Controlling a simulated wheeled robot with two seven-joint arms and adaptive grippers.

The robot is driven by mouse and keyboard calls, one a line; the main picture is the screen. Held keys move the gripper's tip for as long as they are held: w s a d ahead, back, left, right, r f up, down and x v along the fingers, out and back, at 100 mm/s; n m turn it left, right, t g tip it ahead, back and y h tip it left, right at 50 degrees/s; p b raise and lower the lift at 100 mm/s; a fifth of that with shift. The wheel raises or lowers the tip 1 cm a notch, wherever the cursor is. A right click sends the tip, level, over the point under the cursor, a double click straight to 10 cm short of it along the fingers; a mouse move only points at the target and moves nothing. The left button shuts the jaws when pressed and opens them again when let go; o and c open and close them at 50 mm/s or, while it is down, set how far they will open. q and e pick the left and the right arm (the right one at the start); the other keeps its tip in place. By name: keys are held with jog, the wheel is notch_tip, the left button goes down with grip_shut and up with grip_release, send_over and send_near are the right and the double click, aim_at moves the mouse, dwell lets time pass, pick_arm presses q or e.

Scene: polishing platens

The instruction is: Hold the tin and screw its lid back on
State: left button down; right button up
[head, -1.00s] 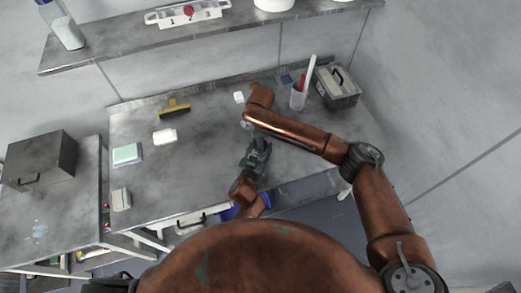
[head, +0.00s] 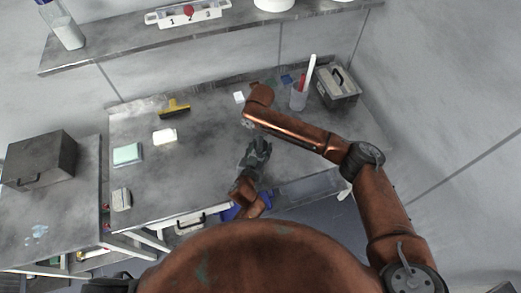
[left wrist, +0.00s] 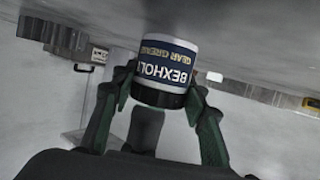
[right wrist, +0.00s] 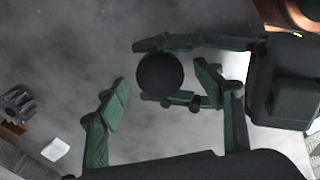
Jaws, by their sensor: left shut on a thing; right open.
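The tin (left wrist: 168,60), with a blue and white label, shows upside down in the left wrist view, its far end against the grey bench top. My left gripper (left wrist: 161,88) is shut on it, one finger on each side. A black round lid (right wrist: 160,75) covers the tin's near end; I cannot tell how tightly it sits. In the right wrist view my right gripper (right wrist: 158,82) is open, its fingers apart on either side of the lid. In the head view my left gripper (head: 255,153) is over the bench's front; the tin and right gripper are hidden or unclear.
On the bench (head: 200,175) lie a yellow-black tool (head: 174,108), a white block (head: 165,136) and a green pad (head: 127,153). A cup of tools (head: 298,99) and a toolbox (head: 338,88) stand at the right.

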notch_tip(320, 180, up, 11)
dwell(0.3)
pick_arm(q)
jog(key=c, duration=1.1)
grip_release()
jog(key=shift+s, duration=0.1)
jog(key=v, duration=1.2)
